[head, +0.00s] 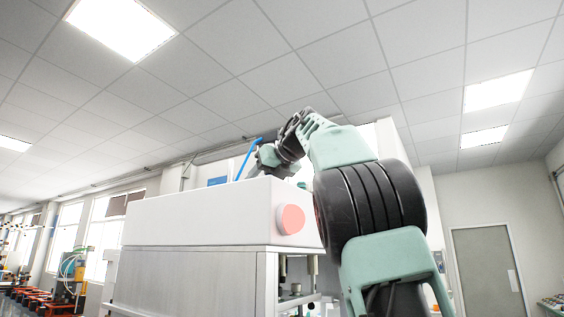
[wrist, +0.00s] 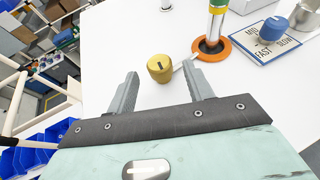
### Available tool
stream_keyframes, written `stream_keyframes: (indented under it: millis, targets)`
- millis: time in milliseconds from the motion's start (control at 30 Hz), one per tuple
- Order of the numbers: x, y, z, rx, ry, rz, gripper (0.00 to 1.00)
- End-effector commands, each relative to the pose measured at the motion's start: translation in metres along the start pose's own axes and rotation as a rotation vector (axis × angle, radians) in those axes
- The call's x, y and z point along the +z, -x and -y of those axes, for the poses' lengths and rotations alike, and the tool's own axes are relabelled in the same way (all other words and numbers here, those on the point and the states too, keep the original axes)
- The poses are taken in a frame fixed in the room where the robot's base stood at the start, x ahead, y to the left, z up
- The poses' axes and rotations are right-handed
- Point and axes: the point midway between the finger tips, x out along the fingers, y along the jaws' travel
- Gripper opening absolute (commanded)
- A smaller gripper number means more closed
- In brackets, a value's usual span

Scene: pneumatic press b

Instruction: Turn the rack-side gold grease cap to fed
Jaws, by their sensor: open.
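A gold grease cap (wrist: 160,68) with a dark mark on its top stands on the white top surface (wrist: 125,40) in the wrist view. It is the only gold cap in sight. My gripper (wrist: 161,70) is open, with one finger on each side of the cap near the fingertips. In the head view my arm reaches over the white press housing (head: 200,215), and the cap is not visible there.
In the wrist view an orange ring (wrist: 226,47) around an upright post stands right of the cap. Blue bins (wrist: 40,150) and a white rack frame lie left, past the surface edge.

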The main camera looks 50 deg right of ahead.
Motion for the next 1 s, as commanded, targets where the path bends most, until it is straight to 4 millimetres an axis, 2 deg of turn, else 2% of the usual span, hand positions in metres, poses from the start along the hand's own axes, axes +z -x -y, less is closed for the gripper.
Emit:
stream_keyframes:
  millis: [400,600,800,1000]
  targets:
    - [-0.001,0.096,0.002,-0.006,0.001,0.005,0.52]
    - [0.0,0.135,0.001,-0.006,0.001,0.003,0.52]
    - [0.0,0.155,0.0,-0.003,0.0,0.001,0.52]
    - [-0.001,0.159,0.0,-0.003,0.0,0.001,0.52]
